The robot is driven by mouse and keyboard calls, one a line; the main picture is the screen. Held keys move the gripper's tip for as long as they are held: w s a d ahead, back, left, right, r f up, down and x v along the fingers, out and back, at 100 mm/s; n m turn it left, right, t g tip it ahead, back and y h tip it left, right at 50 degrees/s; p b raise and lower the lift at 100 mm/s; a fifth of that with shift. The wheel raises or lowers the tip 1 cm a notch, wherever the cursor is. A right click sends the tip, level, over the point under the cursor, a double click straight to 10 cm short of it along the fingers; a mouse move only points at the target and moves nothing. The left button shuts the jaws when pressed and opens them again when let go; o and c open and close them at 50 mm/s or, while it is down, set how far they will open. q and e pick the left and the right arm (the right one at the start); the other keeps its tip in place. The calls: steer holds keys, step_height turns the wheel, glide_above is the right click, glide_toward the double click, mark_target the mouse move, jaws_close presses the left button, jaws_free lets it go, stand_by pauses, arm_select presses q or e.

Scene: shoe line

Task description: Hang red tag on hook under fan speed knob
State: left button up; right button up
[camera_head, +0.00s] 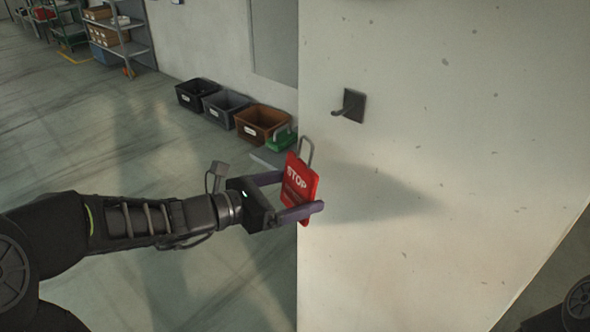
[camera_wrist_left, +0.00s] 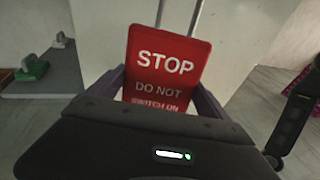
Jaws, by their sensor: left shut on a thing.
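The red tag (camera_head: 299,178) is a flat red plate with white "STOP" lettering and a grey wire loop at its top. My left gripper (camera_head: 297,196) is shut on the tag and holds it roughly upright beside the pale wall. In the left wrist view the tag (camera_wrist_left: 168,62) faces the camera, its lower edge hidden behind the gripper body. The hook (camera_head: 349,106) is a short peg on a dark square plate on the wall, above and right of the tag. The loop is apart from the hook. No fan speed knob shows. My right gripper is not in view.
The pale wall (camera_head: 450,150) fills the right side, with bare space around the hook. Black, grey and brown bins (camera_head: 262,122) stand along the back wall, near a green object (camera_head: 282,139). A shelf (camera_head: 118,30) with boxes stands far left. The floor between is clear.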

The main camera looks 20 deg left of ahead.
mark_target(298, 171)
arm_select(q)
steer(key=shift+n+y, duration=0.3)
steer(key=r, duration=0.5)
steer(key=shift+s, duration=0.3)
steer(key=shift+w+d, duration=0.15)
steer(key=shift+w, duration=0.05)
steer(key=shift+w+d+f, duration=0.1)
steer(key=shift+w+d, duration=0.05)
steer(key=shift+w, duration=0.25)
steer(key=shift+w+d+f+b, duration=0.1)
steer(key=shift+w+d+b, duration=0.2)
steer(key=shift+w, duration=0.45)
steer(key=shift+w+d+f+b, duration=0.1)
steer(key=shift+w+d+b, duration=0.2)
steer(key=shift+w, duration=0.4)
steer(key=w+a+b+x, duration=0.1)
steer(key=b+x, duration=0.1)
steer(key=x, duration=0.4)
steer(key=shift+w, duration=0.25)
steer(key=shift+f, duration=0.1)
